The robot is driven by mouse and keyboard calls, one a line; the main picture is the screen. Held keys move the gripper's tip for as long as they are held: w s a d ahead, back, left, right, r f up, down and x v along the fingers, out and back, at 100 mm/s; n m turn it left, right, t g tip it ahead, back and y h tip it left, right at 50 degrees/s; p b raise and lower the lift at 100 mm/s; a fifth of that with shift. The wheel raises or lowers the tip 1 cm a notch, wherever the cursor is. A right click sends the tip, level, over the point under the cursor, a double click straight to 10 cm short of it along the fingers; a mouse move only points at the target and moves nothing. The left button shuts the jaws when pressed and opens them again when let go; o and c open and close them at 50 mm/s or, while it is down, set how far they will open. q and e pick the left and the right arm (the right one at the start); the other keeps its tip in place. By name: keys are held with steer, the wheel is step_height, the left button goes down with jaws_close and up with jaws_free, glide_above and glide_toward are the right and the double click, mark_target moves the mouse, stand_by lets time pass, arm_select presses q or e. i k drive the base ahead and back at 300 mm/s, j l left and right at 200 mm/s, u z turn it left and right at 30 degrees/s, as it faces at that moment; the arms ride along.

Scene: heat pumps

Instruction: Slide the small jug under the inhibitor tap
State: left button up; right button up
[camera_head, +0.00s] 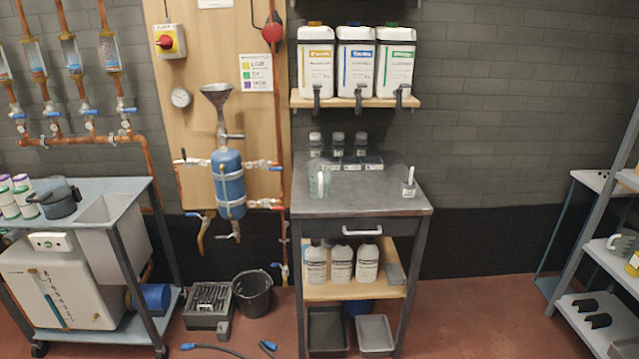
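A small clear jug (319,184) with a pale handle stands upright on the left part of the grey worktop (375,201). Each has a dark tap hanging at the shelf's front edge: left tap (317,98), middle tap (358,98), right tap (399,97). The label words are too small to tell which is the inhibitor. The jug is well below the taps. Neither gripper shows.
The worktop's middle and front are clear. A black bucket (253,293) and dark hose lie on the floor to the left.

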mark_target(320, 184)
steer(key=l+u, duration=0.15)
steer(key=u, duration=0.35)
steer(key=i+l+u, duration=0.1)
steer(key=u, duration=0.4)
steer(key=l+u, duration=0.25)
steer(key=u, duration=0.25)
steer(key=l+u, duration=0.2)
steer(key=l, duration=0.25)
steer(key=k+l+u, duration=0.15)
steer(key=l, duration=0.25)
steer(key=k+l+u, duration=0.2)
steer(key=l, duration=0.25)
steer(key=l+u, duration=0.2)
steer(key=l, duration=0.2)
steer(key=k+l, duration=0.1)
steer(key=l, duration=0.15)
steer(key=k+l, duration=0.15)
steer(key=l, duration=0.15)
steer(key=k+l, duration=0.1)
steer(key=l, duration=0.15)
